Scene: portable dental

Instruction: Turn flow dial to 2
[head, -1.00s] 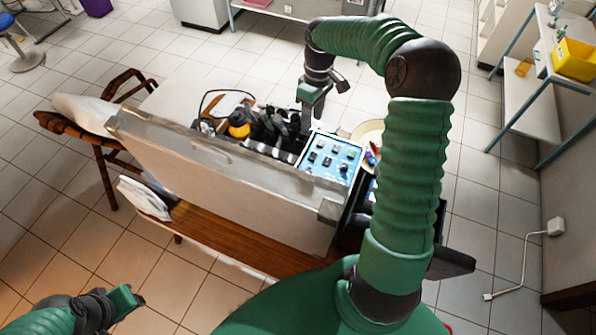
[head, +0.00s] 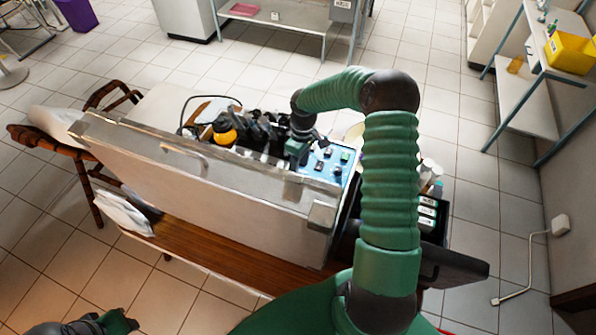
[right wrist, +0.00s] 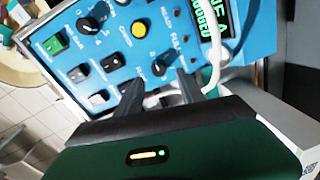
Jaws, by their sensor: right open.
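The blue control panel (head: 338,163) sits at the right end of the open case. In the right wrist view the panel (right wrist: 190,55) shows tilted, with several switches and dark knobs. My right gripper (right wrist: 160,92) is open, its two dark fingers pointing at the panel. A dark knob (right wrist: 158,66) with a white mark lies just beyond and between the fingertips. I cannot tell whether they touch it, and the labels are too blurred to read surely. In the head view my right gripper (head: 297,148) is at the panel's left edge. My left gripper (head: 118,322) is low at the left, apart from the case.
The case's raised light-coloured lid (head: 200,180) stands between me and the panel. Dark instruments and a yellow-topped container (head: 224,132) are left of the panel. A white tube (right wrist: 215,35) crosses the panel beside the right finger. A green display (right wrist: 215,15) is at the top.

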